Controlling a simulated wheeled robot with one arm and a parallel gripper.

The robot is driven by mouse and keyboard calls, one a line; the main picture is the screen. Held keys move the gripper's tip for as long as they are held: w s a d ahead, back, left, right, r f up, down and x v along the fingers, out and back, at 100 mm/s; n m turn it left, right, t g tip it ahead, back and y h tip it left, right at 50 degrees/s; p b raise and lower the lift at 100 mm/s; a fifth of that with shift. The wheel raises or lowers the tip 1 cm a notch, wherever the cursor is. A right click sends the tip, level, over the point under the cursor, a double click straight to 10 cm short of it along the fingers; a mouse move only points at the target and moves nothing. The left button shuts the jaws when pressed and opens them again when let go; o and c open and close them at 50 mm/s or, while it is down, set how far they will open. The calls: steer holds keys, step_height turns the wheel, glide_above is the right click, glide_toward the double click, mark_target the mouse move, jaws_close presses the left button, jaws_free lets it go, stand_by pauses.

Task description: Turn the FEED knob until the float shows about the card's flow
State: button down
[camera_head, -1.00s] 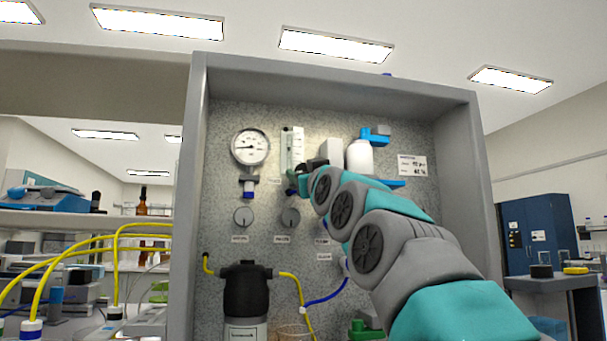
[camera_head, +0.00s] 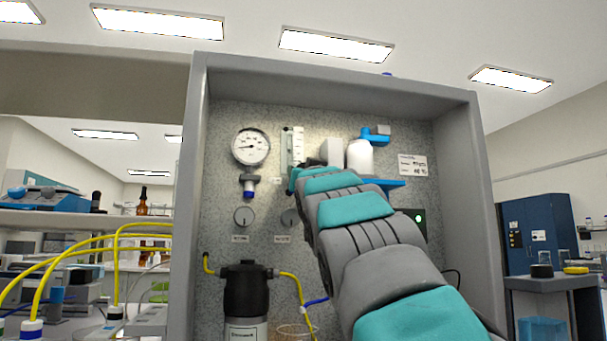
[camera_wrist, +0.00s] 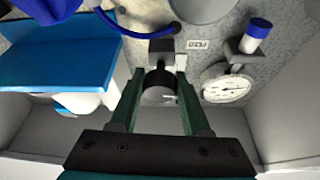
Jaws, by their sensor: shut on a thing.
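My gripper (camera_wrist: 160,78) is shut on a round grey knob (camera_wrist: 158,96) with a white mark, one green finger on each side in the wrist view. The flow meter (camera_head: 298,147), a clear upright tube with a white scale, stands on the speckled panel above my gripper. Its float is too small to make out. The white card (camera_head: 412,165) is at the panel's upper right; its figures are blurred.
A round pressure gauge (camera_head: 250,147) with a blue-tipped fitting is left of the flow meter. A white bottle (camera_head: 360,157) and blue shelf (camera_head: 386,184) are close on the right.

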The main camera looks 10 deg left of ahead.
steer(key=shift+m+h, duration=0.8)
steer(key=shift+m, duration=0.6)
steer(key=shift+t, duration=0.3)
steer(key=shift+c, duration=2)
jaws_free()
steer(key=shift+s, duration=0.15)
steer(key=b+v, duration=0.3)
steer(key=v, duration=0.4)
steer(key=shift+s, duration=0.3)
